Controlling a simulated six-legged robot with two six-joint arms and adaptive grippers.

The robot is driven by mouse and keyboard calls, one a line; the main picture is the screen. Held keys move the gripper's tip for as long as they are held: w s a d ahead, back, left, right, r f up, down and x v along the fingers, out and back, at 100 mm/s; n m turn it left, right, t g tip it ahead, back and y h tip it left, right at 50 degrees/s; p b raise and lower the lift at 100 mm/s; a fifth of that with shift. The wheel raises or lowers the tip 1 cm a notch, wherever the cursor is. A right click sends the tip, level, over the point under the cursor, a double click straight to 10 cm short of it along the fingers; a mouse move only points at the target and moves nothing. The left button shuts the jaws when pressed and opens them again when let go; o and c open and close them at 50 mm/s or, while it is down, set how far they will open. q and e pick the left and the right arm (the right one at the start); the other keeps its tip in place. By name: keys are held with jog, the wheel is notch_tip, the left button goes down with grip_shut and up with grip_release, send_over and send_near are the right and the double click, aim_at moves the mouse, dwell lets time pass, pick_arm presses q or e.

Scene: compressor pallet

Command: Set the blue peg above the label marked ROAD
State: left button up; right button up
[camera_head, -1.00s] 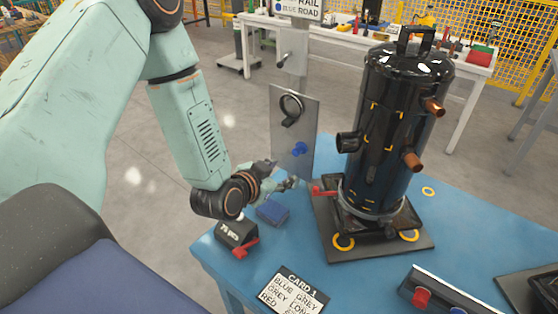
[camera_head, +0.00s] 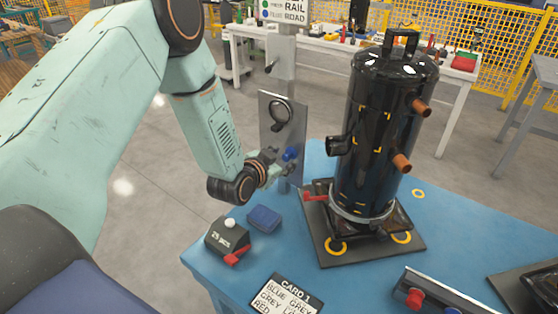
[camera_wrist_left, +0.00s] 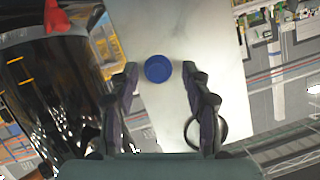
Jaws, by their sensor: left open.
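A blue peg (camera_head: 291,153) sticks out from the upright grey metal plate (camera_head: 296,113), below a black ring. It also shows as a round blue end in the left wrist view (camera_wrist_left: 158,68), just beyond and between the fingertips. My left gripper (camera_head: 274,166) is open beside the peg, apparently not closed on it; in the wrist view its fingers (camera_wrist_left: 160,80) stand apart. A sign (camera_head: 284,11) above the plate carries lines reading RAIL and BLUE ROAD. No ROAD label shows on the plate itself. My right gripper is not in view.
A black compressor (camera_head: 385,130) stands on a dark base right of the plate. A small box with a red lever (camera_head: 228,240), a blue block (camera_head: 264,218) and a card (camera_head: 286,296) sit on the blue table (camera_head: 455,235). A red lever (camera_head: 315,197) is near the plate.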

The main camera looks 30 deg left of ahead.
pick_arm(q)
jog(key=shift+w+f, duration=0.15)
jog(key=shift+w, duration=0.1)
jog(key=shift+c, duration=0.3)
jog(key=shift+d+r, duration=0.2)
jog(key=shift+d, duration=0.15)
jog(key=c, duration=0.3)
jog(key=shift+s, duration=0.25)
jog(key=shift+c, duration=0.8)
jog(key=shift+a, duration=0.25)
jog(key=shift+c, duration=1.4)
grip_shut()
jog(key=shift+o, duration=1)
grip_release()
jog(key=shift+w+d, duration=0.1)
grip_shut()
